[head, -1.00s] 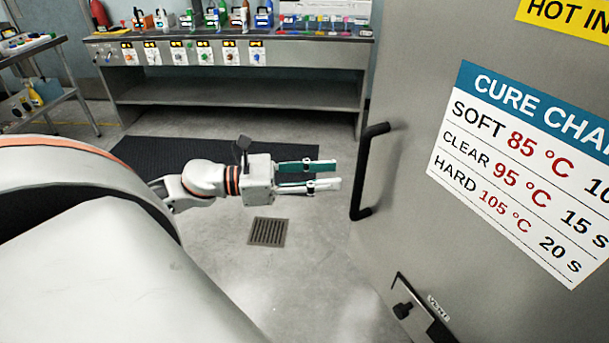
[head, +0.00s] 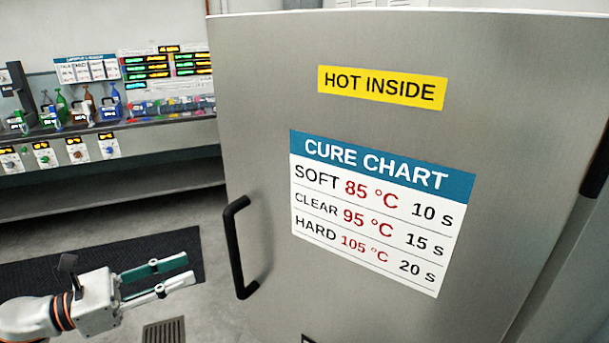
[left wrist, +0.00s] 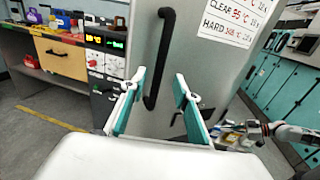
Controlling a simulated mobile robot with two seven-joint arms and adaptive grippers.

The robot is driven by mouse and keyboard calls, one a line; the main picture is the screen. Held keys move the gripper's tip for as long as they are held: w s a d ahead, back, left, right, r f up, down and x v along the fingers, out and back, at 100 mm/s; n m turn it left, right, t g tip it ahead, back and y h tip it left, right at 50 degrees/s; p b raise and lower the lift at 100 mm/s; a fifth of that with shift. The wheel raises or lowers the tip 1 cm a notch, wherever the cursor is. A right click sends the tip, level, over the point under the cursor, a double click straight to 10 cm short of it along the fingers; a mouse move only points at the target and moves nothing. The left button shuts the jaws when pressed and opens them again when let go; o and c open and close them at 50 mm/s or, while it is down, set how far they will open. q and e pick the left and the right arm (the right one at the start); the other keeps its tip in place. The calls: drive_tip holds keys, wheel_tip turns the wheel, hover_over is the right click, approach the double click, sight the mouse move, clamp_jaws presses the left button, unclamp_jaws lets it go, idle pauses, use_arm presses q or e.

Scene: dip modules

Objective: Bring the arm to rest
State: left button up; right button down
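My left gripper (head: 191,268) is at the lower left of the head view, its fingers pointing right toward the black door handle (head: 236,247). The fingers are apart with nothing between them, so it is open and empty. In the left wrist view the same open fingers (left wrist: 161,80) point at the grey door, with the handle (left wrist: 159,60) beyond them. A gap shows between fingertips and handle in the head view. At the right of the left wrist view is a white arm with an orange ring, seemingly my right arm; its gripper (left wrist: 236,130) is too small to read.
The grey door (head: 265,120) bears a yellow HOT INSIDE label (head: 382,87) and a cure chart (head: 380,210). A workbench (head: 110,185) with bottles stands at the back left. A dark mat (head: 100,255) and a floor drain (head: 164,331) lie on the floor.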

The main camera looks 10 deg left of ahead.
use_arm(q)
wheel_tip(320, 180, down, 18)
drive_tip(key=a+n+t+y, duration=0.1)
drive_tip(key=n+t+y, duration=0.45)
drive_tip(key=n, duration=1.85)
drive_tip(key=s+d+f+n+g+y, duration=0.2)
drive_tip(key=s+d+f+n+g, duration=0.2)
drive_tip(key=d+f+n, duration=0.4)
drive_tip(key=s+d+f+n+g+y, duration=0.2)
drive_tip(key=s+d+f+n+g, duration=0.2)
drive_tip(key=d+f+n, duration=0.4)
wheel_tip(320, 180, down, 2)
drive_tip(key=shift+s+d+f, duration=0.2)
drive_tip(key=shift+s, duration=0.5)
